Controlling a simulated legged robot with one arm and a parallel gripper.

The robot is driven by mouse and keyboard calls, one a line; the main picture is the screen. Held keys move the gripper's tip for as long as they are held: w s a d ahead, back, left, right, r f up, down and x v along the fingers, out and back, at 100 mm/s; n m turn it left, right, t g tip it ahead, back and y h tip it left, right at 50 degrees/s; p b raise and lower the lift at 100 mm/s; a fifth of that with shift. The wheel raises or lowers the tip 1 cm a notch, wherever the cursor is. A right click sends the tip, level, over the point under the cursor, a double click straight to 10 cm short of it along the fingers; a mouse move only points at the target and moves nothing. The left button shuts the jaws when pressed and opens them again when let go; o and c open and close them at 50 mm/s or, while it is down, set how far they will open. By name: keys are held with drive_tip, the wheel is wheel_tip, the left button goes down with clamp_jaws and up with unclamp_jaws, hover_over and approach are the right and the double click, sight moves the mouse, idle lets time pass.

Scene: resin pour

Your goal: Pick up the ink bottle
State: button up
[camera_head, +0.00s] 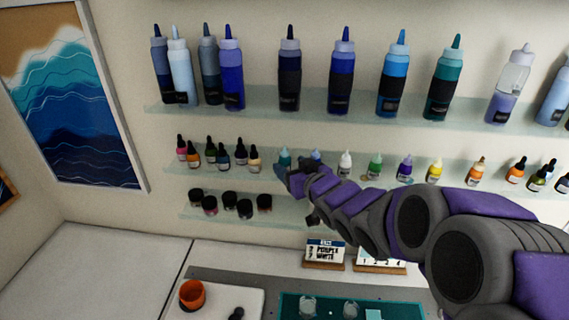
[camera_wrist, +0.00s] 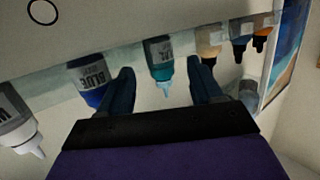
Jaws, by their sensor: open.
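Several small dropper ink bottles stand on the middle glass shelf (camera_head: 330,172). A teal ink bottle (camera_head: 284,157) is just beyond my gripper (camera_head: 290,180) in the head view. The wrist view is upside down and shows the teal ink bottle (camera_wrist: 159,60) between the two dark fingers of my open gripper (camera_wrist: 161,78), with space on both sides. I cannot tell whether the fingertips reach its depth. A bottle labelled BLUE (camera_wrist: 88,76) stands close outside the left finger; the blue bottle also shows in the head view (camera_head: 315,156), partly hidden. The frames do not show which bottle is meant.
A white bottle (camera_wrist: 16,118) and an orange-tan bottle (camera_wrist: 209,42) stand farther along the row. Tall squeeze bottles (camera_head: 341,70) line the shelf above. Dark jars (camera_head: 229,201) sit on the lower shelf. An orange cup (camera_head: 192,295) is on the worktop.

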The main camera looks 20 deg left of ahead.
sight(285, 152)
drive_tip(key=x, duration=0.3)
drive_tip(key=shift+w+a+f, duration=0.1)
drive_tip(key=shift+w+f, duration=0.05)
drive_tip(key=shift+w, duration=0.1)
drive_tip(key=shift+a+f, duration=0.1)
drive_tip(key=shift+a, duration=0.45)
drive_tip(key=shift+w+d, duration=0.1)
drive_tip(key=shift+d, duration=0.05)
drive_tip(key=c, duration=1.1)
drive_tip(key=shift+o, duration=0.2)
drive_tip(key=shift+r, duration=0.6)
wheel_tip(285, 152, up, 3)
drive_tip(key=shift+d+p, duration=0.15)
drive_tip(key=shift+p, duration=0.25)
drive_tip(key=s+d, duration=0.8)
drive_tip(key=s, duration=0.5)
drive_tip(key=shift+s+r, duration=0.35)
drive_tip(key=shift+r, duration=0.15)
